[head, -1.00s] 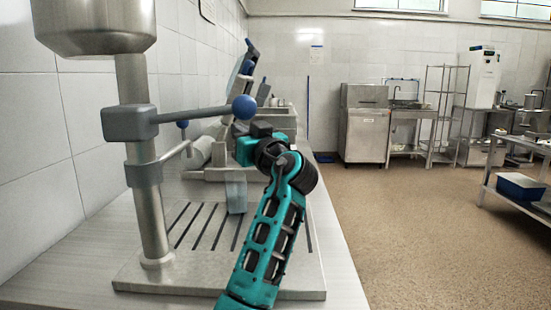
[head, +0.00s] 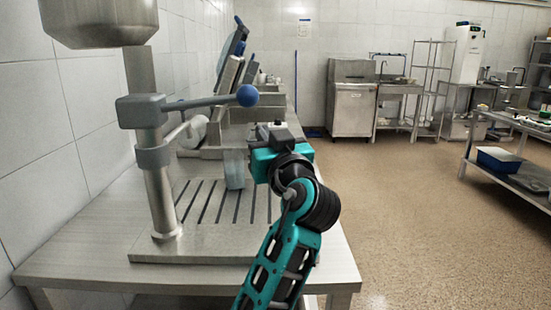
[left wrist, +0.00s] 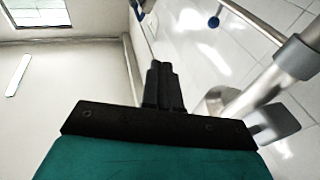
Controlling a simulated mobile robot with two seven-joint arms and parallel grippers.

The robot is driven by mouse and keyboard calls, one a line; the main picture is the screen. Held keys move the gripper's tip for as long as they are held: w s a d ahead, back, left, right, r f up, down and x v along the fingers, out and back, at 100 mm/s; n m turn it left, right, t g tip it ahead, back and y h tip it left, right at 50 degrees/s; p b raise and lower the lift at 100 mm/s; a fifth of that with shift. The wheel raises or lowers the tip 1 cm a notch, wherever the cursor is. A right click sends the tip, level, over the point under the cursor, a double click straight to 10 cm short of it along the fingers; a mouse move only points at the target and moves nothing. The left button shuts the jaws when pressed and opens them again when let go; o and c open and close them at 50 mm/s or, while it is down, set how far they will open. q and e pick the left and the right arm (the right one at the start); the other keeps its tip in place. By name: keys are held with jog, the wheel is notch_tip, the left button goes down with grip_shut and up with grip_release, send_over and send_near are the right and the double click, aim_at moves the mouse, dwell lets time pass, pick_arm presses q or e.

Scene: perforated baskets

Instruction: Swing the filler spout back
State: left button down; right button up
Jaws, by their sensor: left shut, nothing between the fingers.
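The filler has a steel column (head: 160,190). An upper grey collar (head: 140,110) carries a lever ending in a blue ball (head: 247,95). A lower collar (head: 152,157) carries a thin tube (head: 175,136), apparently the spout, angled back and right; its far end is hard to make out. My left gripper (head: 272,132) is below and right of the blue ball, apart from the tube. Its fingers (left wrist: 160,72) are shut and empty. My right gripper is not in view.
A steel hopper (head: 100,22) tops the column. Tiled wall closes the left side. The floor at right is open up to a shelf with a blue bin (head: 497,158).

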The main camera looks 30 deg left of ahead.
pick_arm(q)
jog(key=shift+b+v, duration=0.85)
jog(key=shift+v, duration=1.8)
